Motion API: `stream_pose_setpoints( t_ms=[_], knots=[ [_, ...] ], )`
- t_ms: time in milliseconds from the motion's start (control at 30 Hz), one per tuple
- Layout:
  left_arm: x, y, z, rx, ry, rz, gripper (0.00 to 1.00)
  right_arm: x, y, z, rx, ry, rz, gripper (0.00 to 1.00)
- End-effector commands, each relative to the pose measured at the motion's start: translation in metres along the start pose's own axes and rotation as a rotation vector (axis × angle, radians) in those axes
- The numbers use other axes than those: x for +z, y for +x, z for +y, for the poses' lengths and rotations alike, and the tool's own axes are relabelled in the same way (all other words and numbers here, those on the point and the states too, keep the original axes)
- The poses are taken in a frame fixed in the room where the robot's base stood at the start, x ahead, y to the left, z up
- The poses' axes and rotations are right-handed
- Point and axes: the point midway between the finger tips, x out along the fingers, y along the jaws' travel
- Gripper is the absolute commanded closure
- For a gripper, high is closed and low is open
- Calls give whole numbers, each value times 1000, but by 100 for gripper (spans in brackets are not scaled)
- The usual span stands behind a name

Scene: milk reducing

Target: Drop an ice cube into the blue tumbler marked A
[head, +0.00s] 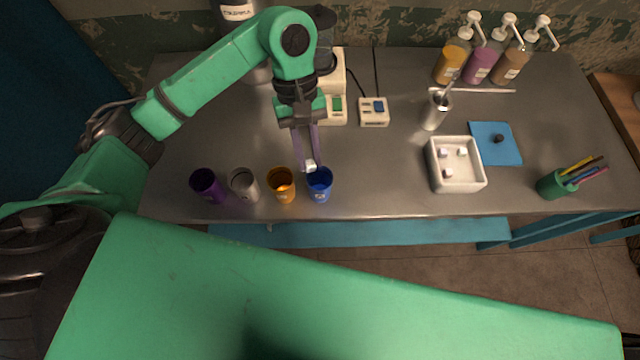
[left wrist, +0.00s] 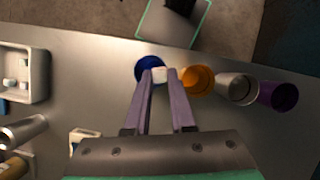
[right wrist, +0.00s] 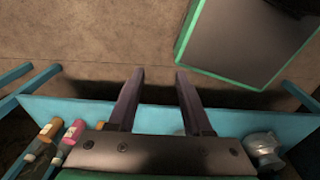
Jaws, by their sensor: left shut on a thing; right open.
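The blue tumbler (head: 320,187) stands at the right end of a row of tumblers near the table's front edge; it also shows in the left wrist view (left wrist: 148,66). Its mark is too small to read. My left gripper (head: 310,166) is shut on a white ice cube (left wrist: 159,75), which it holds over the blue tumbler's rim, toward its left side in the head view. I cannot tell the exact height above the rim. My right gripper (right wrist: 158,75) is open and empty, facing the floor. A white square dish (head: 457,187) holds several more ice cubes.
Orange (head: 281,186), grey (head: 244,186) and purple (head: 207,187) tumblers stand close by to the left of the blue one. A metal cup (head: 435,113), blue mat (head: 510,157), green pen cup (head: 551,186) and pump bottles (head: 481,66) stand farther right. The table between is clear.

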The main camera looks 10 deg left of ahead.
Motion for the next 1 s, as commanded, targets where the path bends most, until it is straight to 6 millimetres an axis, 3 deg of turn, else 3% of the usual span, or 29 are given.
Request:
stream_pose_setpoints(
  t_ms=[200,233,300,333,733,833,1000],
  knots=[
    [0,1,0,0,1,0,100,-2,1,-10,-14,4,3,50],
    [0,1,0,0,1,0,74,-2,1,-12,-16,4,3,50],
    [0,1,0,0,1,0,47,-3,1,-15,-20,4,4,50],
    [0,1,0,0,1,0,43,-3,1,-15,-20,4,4,50],
    [-2,-8,1,1,2,3,43,-2,6,-12,-16,1,3,50],
    [-3,-27,1,4,3,5,43,0,16,-11,-14,0,3,50],
    [-2,-79,0,2,-1,9,43,0,14,-9,-12,0,2,50]
  ],
)
